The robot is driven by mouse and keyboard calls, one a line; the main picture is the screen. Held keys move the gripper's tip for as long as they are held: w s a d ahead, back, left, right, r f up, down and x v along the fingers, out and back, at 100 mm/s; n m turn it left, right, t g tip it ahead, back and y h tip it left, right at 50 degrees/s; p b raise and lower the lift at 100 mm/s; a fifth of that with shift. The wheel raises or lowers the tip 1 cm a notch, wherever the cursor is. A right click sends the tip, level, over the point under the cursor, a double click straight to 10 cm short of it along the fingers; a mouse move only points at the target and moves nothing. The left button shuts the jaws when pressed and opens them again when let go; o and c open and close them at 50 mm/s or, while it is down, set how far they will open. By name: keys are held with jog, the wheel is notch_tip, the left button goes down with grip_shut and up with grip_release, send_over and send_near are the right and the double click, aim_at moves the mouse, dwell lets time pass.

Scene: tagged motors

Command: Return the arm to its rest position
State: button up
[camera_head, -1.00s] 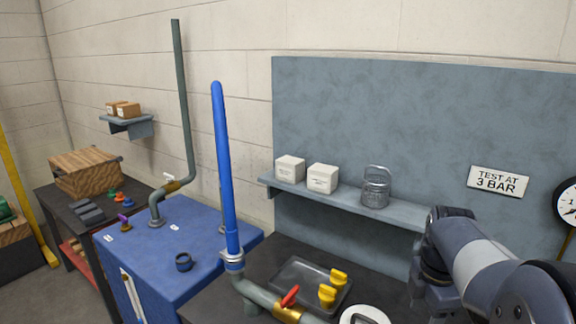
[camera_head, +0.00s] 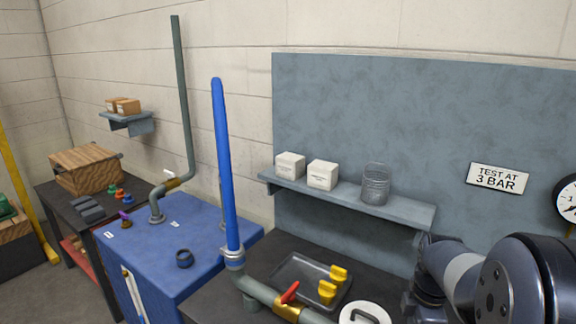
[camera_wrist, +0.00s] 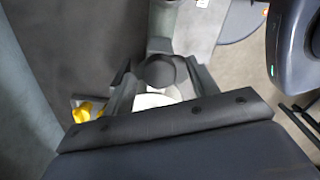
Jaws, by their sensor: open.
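My arm (camera_head: 480,280) is at the lower right of the head view, folded in front of the grey back panel. My gripper's end is not visible in that view. In the wrist view my gripper (camera_wrist: 160,85) shows its two dark fingers apart, with nothing held between them. Beyond the fingers, a white thing and a dark round part show through the gap, partly hidden by the gripper body.
A dark bench bears a tray (camera_head: 285,272), yellow valves (camera_head: 328,291), a red-handled pipe valve (camera_head: 288,295) and a white round lid (camera_head: 352,312). A tall blue pipe (camera_head: 226,170) stands left. A shelf (camera_head: 400,210) holds white boxes (camera_head: 322,174) and a metal basket (camera_head: 375,185).

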jog(key=m, duration=0.7)
jog(key=shift+b, duration=0.35)
jog(key=m, duration=0.4)
jog(key=shift+m+b, duration=0.3)
jog(key=shift+r+m, duration=0.1)
jog(key=shift+m, duration=1.1)
notch_tip(320, 180, up, 7)
jog(key=shift+f, duration=0.1)
